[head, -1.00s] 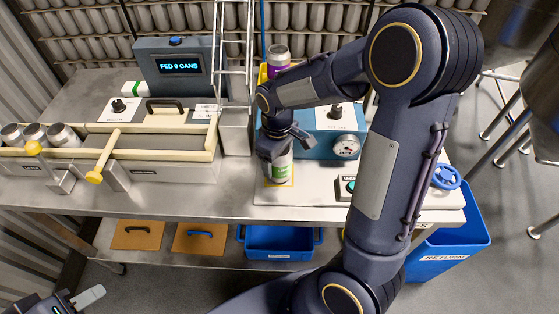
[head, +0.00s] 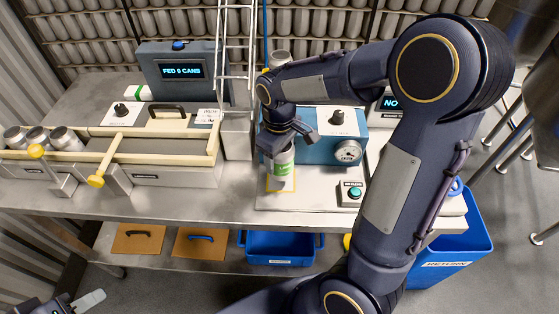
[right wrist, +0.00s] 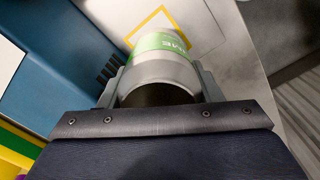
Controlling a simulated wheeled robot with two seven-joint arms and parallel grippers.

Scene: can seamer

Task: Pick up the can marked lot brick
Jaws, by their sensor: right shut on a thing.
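A silver can with a green label (head: 282,168) is in my right gripper (head: 278,146), above the yellow-outlined square (head: 272,188) on the pale plate. The can (right wrist: 160,62) fills the upper middle of the right wrist view, between the two grey fingers. Part of the green label shows there, but its lot mark cannot be read. The square's outline (right wrist: 150,24) shows beyond the can's far end. My left gripper (head: 85,301) is partly in view at the bottom left, away from the bench, and its opening cannot be judged.
A blue machine with a gauge (head: 347,152) stands right behind the can. Another can (head: 279,58) is behind my right arm. Blue bins (head: 280,246) are below the bench.

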